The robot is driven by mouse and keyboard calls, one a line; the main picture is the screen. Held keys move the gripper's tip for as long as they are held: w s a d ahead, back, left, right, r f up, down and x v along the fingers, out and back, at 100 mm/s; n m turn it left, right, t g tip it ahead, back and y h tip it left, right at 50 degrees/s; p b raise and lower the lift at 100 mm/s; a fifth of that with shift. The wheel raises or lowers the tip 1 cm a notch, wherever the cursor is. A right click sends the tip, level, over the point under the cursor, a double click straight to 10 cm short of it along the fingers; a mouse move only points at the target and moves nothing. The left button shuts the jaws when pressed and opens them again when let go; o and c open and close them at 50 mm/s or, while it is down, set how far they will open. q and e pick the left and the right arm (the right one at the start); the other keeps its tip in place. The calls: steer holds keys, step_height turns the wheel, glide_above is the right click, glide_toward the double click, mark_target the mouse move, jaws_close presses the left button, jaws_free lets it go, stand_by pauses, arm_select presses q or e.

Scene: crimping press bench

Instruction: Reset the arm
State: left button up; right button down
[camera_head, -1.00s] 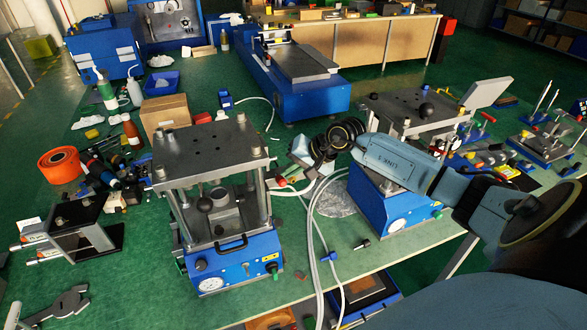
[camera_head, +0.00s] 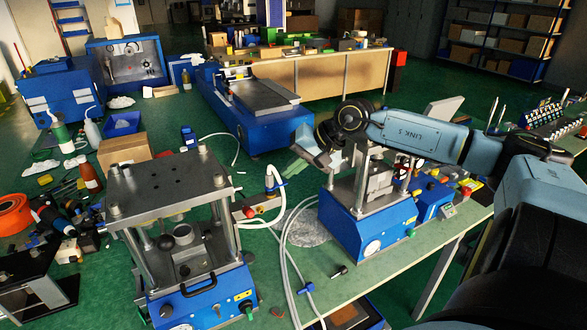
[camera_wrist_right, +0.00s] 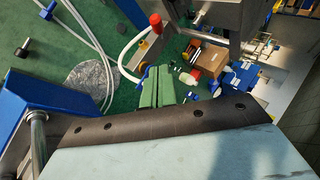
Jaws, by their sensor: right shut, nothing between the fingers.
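My right arm (camera_head: 412,135) comes in from the right in the head view and bends down above the right-hand blue press (camera_head: 365,222). My right gripper (camera_head: 335,165) hangs at the left side of that press's upper part, and its pale green fingers are together with nothing between them. In the right wrist view the shut green fingers (camera_wrist_right: 160,88) show beyond the blue-grey hand housing. I cannot tell whether the gripper touches the press. My left gripper is not in view.
A second blue press (camera_head: 190,290) with a steel top plate stands left of the arm. Pale hoses (camera_head: 285,250) run between the two presses. A small black-tipped part (camera_head: 340,271) lies on the green bench. Bottles, a cardboard box (camera_head: 124,149) and tools crowd the left side.

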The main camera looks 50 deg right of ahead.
steer(key=shift+s+r, duration=0.2)
steer(key=shift+r, duration=0.1)
